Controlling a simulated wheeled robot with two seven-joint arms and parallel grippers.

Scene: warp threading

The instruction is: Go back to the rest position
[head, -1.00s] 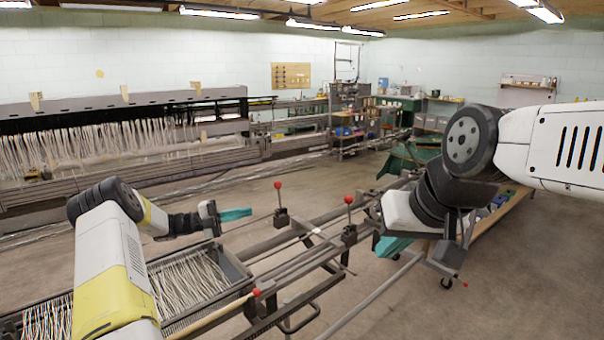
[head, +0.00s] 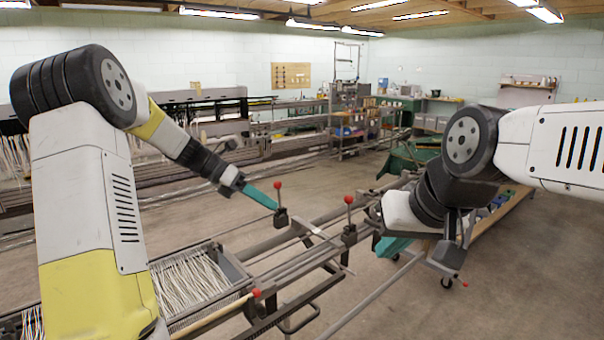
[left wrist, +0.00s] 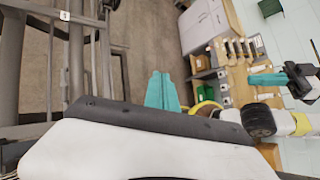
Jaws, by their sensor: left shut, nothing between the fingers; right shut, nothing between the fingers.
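My left gripper (head: 274,206) has teal fingers and is shut and empty. In the head view it hangs in the air, its tips pointing down and right, close in the picture to a red-knobbed lever (head: 279,212). Whether it touches the lever, I cannot tell. Its shut fingers also show in the left wrist view (left wrist: 161,78). My right gripper (head: 384,253) is shut and empty beside the frame's right end, its teal fingers pointing down and left. Part of it is hidden behind its own wrist.
A metal frame with rails (head: 318,250) runs across the middle, with a second red-knobbed lever (head: 349,235). A tray (head: 236,268) of pale strands sits at lower left, partly behind my left arm. A long loom (head: 230,128) stands behind. Floor at right is open.

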